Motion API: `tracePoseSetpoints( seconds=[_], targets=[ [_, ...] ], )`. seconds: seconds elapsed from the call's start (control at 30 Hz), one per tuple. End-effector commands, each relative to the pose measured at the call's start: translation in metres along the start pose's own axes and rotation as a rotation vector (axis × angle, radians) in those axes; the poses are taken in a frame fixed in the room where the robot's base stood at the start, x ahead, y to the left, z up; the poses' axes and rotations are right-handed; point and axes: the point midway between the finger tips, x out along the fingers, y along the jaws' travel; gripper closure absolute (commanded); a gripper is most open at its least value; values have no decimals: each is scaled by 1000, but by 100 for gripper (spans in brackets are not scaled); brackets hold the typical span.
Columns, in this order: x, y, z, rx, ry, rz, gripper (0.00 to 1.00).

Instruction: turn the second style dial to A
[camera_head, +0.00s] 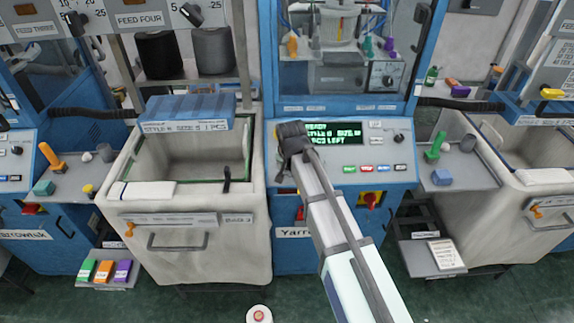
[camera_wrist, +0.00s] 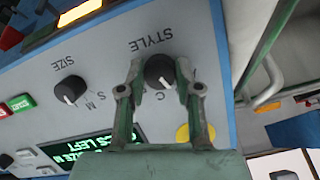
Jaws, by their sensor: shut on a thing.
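The STYLE dial (camera_wrist: 160,72) is a round black knob on the grey panel of the middle machine. It shows in the wrist view, upside down, with a white pointer mark and a letter C beside it. In the head view my gripper (camera_head: 291,138) is at the panel's left end and hides this dial. The green-lettered display (camera_head: 336,134) is partly covered by my gripper; its style letter is too small to read surely.
The SIZE dial (camera_wrist: 70,90) sits beside the STYLE dial, with clear panel between. Coloured buttons (camera_head: 372,168) line the panel under the display. A pale bin (camera_head: 190,235) stands close to the left of my gripper.

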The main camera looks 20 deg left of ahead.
Motion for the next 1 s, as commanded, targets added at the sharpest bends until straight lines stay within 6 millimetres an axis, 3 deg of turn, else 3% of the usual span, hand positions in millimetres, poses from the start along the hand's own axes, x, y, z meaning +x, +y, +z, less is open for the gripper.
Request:
tracePoseSetpoints(
  seconds=[1.0],
  targets=[
    [1,-1,1,-623,25,156,100]
  ],
)
